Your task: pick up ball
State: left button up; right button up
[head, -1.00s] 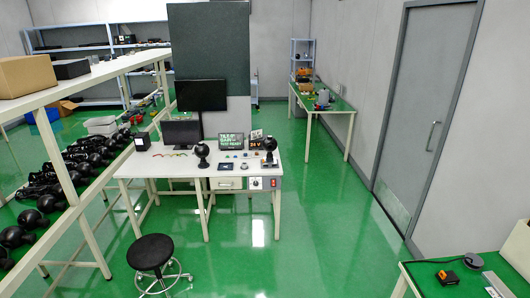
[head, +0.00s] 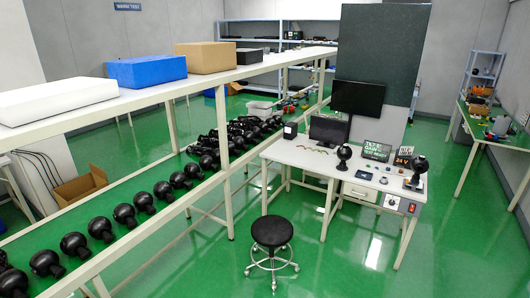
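No plain loose ball stands out. The round things in view are black ball-shaped gimbal cameras. Several gimbal cameras (head: 124,215) stand in a row on the lower level of the long shelf (head: 150,196) at the left, with more crowded together farther back. One gimbal camera (head: 344,154) stands on the white desk (head: 290,152), and another gimbal camera (head: 418,170) stands at the desk's right end. Neither of my grippers is in view.
A white box (head: 60,99), a blue box (head: 146,70) and a brown box (head: 206,57) sit on the shelf top. A black stool (head: 272,233) stands before the desk. An open carton (head: 82,187) lies behind the shelf. Green floor (head: 340,270) is clear at front right.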

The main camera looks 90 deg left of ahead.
aim_at(343, 153)
jog(key=u, duration=1.95)
